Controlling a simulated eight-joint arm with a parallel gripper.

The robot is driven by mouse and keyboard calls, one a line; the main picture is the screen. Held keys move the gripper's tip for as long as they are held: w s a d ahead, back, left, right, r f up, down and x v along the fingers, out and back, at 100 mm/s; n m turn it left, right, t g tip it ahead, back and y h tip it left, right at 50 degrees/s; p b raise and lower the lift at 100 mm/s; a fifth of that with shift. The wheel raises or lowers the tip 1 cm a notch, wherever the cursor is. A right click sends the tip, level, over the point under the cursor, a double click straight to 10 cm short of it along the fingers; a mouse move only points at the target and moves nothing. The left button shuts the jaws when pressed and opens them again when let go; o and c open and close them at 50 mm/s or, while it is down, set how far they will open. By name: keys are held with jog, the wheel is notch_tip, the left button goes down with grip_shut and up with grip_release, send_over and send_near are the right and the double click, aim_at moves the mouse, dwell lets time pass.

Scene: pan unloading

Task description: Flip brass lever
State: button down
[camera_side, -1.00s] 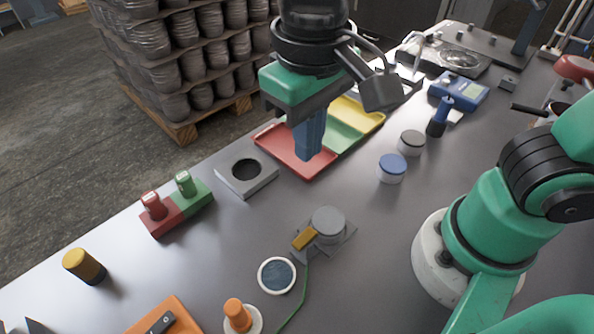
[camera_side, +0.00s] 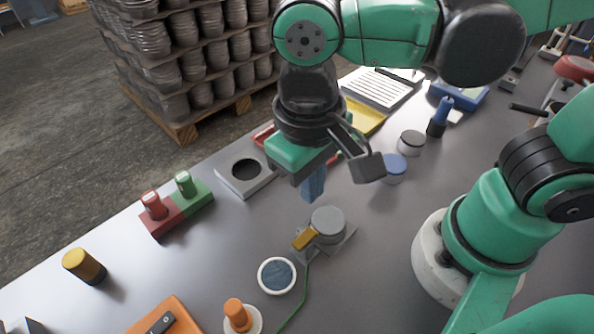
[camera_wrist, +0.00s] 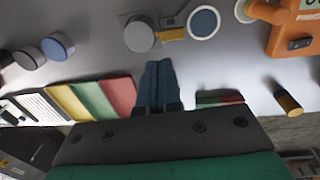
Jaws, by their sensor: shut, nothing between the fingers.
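The brass lever (camera_side: 305,238) is a short yellow bar on the left side of a grey round-topped device (camera_side: 328,222) in the middle of the table. In the wrist view the lever (camera_wrist: 172,34) shows beside the grey device (camera_wrist: 139,36), ahead of my fingertips. My gripper (camera_side: 313,196) points down with its blue fingers together and empty. It is above and behind the device, apart from the lever. In the wrist view my gripper (camera_wrist: 158,66) also shows its fingers shut.
A round dark-faced disc with a white rim (camera_side: 277,275) and a green cable lie near the lever. An orange knob (camera_side: 238,315) stands farther front. A grey block with a hole (camera_side: 246,174), red and green blocks (camera_side: 177,207) and a blue-lidded jar (camera_side: 393,168) stand around.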

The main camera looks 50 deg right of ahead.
aim_at(312, 230)
jog(key=f, duration=0.7)
jog(key=shift+d+f, duration=0.35)
jog(key=shift+f+y, duration=0.25)
jog(key=shift+y, duration=0.05)
jog(key=shift+a, duration=0.1)
jog(key=shift+a+r, duration=0.3)
jog(key=shift+a, duration=0.3)
jog(key=shift+r, duration=0.1)
jog(key=d+r, duration=0.3)
jog(key=r, duration=1)
jog(key=shift+d+r, duration=0.2)
jog(key=shift+r, duration=0.05)
